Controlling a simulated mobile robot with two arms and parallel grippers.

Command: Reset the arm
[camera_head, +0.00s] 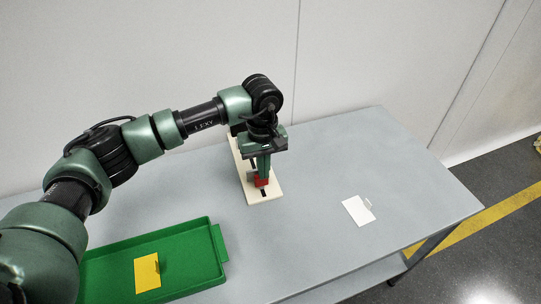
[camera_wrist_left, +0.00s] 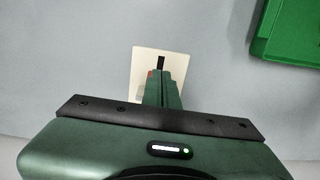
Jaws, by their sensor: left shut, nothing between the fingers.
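My left arm (camera_head: 150,137) reaches in from the left over the table. Its gripper (camera_head: 263,176) points down over a cream board (camera_head: 273,192) with a dark slot. The green fingers are together with nothing visible between them. A small red part (camera_head: 261,182) shows right at the fingertips; I cannot tell whether they touch it. In the left wrist view the closed fingers (camera_wrist_left: 162,75) hide part of the cream board (camera_wrist_left: 147,57) and its black slot. My right gripper is in neither view.
A green tray (camera_head: 218,238) with a yellow card (camera_head: 147,273) stands at the front left of the grey table (camera_head: 320,200). A white card (camera_head: 357,210) lies to the right. The table between board and white card is clear. A pale wall stands behind.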

